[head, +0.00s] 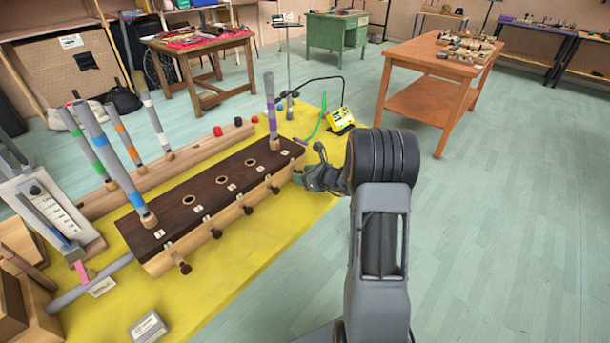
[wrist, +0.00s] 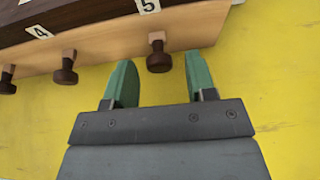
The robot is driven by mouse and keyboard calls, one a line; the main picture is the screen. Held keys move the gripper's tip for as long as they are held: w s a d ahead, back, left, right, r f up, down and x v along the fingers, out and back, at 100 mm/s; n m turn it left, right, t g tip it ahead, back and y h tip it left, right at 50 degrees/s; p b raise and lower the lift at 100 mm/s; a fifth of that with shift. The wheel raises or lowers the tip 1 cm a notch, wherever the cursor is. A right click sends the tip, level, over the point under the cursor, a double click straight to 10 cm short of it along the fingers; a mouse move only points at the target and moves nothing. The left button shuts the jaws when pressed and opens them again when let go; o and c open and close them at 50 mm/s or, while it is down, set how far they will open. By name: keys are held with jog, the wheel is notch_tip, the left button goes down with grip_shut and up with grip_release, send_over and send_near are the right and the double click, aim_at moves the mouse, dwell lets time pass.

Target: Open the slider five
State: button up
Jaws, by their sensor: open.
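The slider five knob (wrist: 159,57) is a small dark brown knob on a short stem. It sticks out from the pale wooden front, below the tag marked 5 (wrist: 148,6). The brown wind chest (head: 215,196) with the row of sliders lies on the yellow mat in the head view. My gripper (wrist: 160,76) is open, with its two green fingers to either side of the knob in the wrist view. Neither finger visibly touches it. In the head view my gripper (head: 313,180) is at the right end of the chest.
The slider four knob (wrist: 65,70) is left of my left finger. Striped pipes stand on the chest, such as the purple-banded pipe (head: 271,110). A yellow device (head: 340,121) lies beyond it.

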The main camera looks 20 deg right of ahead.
grip_shut()
dwell(0.3)
jog(key=shift+s+d+b, duration=0.2)
jog(key=shift+s+d, duration=0.15)
jog(key=shift+s, duration=0.35)
jog(key=shift+s+d+b, duration=0.15)
jog(key=shift+s+d, duration=0.15)
jog(key=shift+s, duration=0.4)
grip_release()
jog(key=p+v, duration=0.1)
jog(key=v, duration=1.2)
jog(key=shift+s, duration=0.3)
jog(key=shift+d+r, duration=0.1)
